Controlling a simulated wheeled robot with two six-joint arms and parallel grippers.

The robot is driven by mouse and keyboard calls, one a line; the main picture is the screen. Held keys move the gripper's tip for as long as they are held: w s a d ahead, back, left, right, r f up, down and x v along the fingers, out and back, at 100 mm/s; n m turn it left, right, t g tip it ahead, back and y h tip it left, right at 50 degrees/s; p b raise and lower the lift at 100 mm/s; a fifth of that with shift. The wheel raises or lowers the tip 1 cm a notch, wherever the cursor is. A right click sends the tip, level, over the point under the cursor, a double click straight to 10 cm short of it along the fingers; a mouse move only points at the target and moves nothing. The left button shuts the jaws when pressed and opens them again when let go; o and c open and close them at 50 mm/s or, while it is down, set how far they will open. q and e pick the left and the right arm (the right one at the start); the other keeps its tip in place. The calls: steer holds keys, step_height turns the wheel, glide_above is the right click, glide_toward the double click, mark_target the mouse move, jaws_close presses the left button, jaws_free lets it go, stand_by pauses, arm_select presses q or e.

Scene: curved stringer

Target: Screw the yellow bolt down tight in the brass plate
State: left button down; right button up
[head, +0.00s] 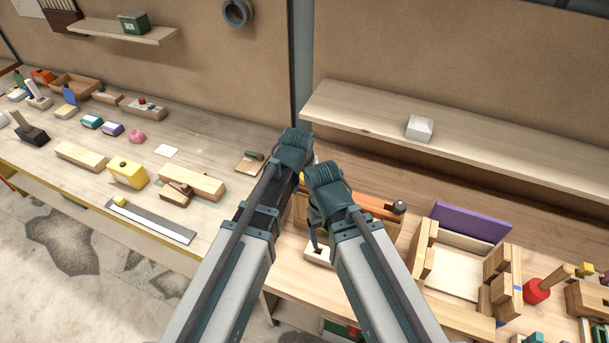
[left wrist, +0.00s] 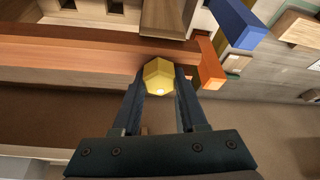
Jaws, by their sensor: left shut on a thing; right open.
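In the left wrist view the yellow bolt (left wrist: 158,74) shows its six-sided head between the fingertips of my left gripper (left wrist: 160,90), which is shut on it. The bolt's shank is hidden below the head. I cannot make out the brass plate in either view. In the head view my left gripper is hidden behind the arms' wrists. My right gripper (head: 317,240) is open, pointing down over a small pale block with a dark hole (head: 320,254); I cannot tell whether it touches it.
An orange-brown beam (left wrist: 90,52) runs beside the bolt, with a blue block (left wrist: 238,22) beyond. In the head view a wooden frame with a purple board (head: 472,222) and a red mallet (head: 538,291) stand to the right. A yellow box (head: 127,173) and wooden blocks stand left.

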arm_select(q)
steer(key=m+h, duration=0.1)
steer(key=m, duration=0.1)
steer(key=m+g+h, duration=0.1)
steer(key=m, duration=0.2)
steer(key=shift+w+a+f, duration=0.15)
steer(key=shift+a+f, duration=0.05)
steer(key=shift+a+m+g+h+b, duration=0.1)
steer(key=shift+m+g+h+b, duration=0.25)
steer(key=shift+m, duration=1.15)
arm_select(e)
steer(key=shift+s+f, duration=0.15)
steer(key=shift+f, duration=0.1)
